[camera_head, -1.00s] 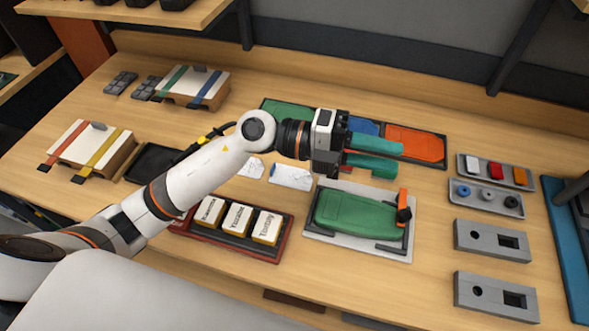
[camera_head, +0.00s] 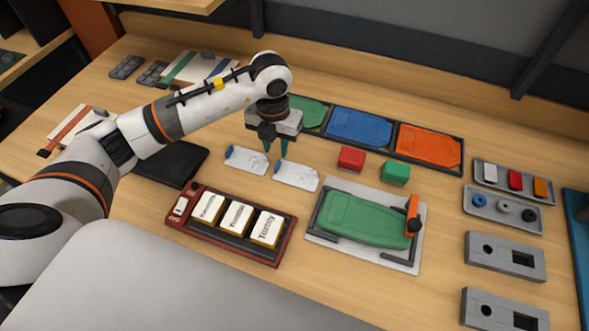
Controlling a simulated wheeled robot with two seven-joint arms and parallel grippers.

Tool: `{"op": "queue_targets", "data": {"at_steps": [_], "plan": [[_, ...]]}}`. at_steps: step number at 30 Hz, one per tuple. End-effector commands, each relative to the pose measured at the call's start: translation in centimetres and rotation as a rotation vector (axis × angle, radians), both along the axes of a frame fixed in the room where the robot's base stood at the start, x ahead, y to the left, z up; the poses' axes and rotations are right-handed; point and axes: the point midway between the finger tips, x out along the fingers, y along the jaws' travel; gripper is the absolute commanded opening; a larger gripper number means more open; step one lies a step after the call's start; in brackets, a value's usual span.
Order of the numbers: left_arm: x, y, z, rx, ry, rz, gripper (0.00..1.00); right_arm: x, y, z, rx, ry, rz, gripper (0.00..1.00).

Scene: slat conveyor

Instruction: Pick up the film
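Two pale, thin, film-like pieces lie flat on the table in the middle: the left film (camera_head: 245,161) and the right film (camera_head: 295,177). Both have a blue left edge and faint marks. My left gripper (camera_head: 275,152) points down over them, its two green fingers apart with nothing seen between them. The fingertips appear near the gap between the two pieces; I cannot tell whether they touch either one. My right gripper is not in view.
A green phone-shaped part (camera_head: 362,220) sits in a grey fixture (camera_head: 318,245). A red tray (camera_head: 258,256) holds labelled boxes. Red (camera_head: 351,159) and green (camera_head: 395,173) blocks stand behind the fixture. A dark tray (camera_head: 455,171) with coloured panels lies at the back.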

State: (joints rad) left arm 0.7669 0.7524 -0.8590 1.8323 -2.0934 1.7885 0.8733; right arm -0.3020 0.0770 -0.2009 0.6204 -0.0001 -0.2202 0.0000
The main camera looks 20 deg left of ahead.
Motion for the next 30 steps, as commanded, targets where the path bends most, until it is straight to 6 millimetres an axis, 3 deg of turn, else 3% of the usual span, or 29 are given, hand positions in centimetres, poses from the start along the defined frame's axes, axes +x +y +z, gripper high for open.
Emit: {"op": "queue_targets", "data": {"at_steps": [5,10,15,22,23,28,30], "plan": [[-0.1,-0.1,-1.1,-0.002,0.003,-0.001,0.3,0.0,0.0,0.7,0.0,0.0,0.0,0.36],[-0.2,-0.2,-3.5,-0.001,0.006,0.0,0.3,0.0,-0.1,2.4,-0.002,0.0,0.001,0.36],[0.0,-0.2,-5.6,-0.002,0.001,-0.001,0.3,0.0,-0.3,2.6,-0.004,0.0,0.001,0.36],[0.0,-0.2,-5.9,-0.002,-0.001,-0.002,0.3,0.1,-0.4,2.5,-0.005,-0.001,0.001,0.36],[0.0,-0.2,-5.9,-0.002,-0.001,-0.002,0.28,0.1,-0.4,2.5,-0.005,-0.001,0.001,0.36],[0.0,-0.2,-5.8,-0.002,-0.001,-0.001,0.01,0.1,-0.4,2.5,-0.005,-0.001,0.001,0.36],[0.0,-0.2,-5.8,-0.002,-0.001,-0.001,0.0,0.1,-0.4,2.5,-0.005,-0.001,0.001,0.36]]}}
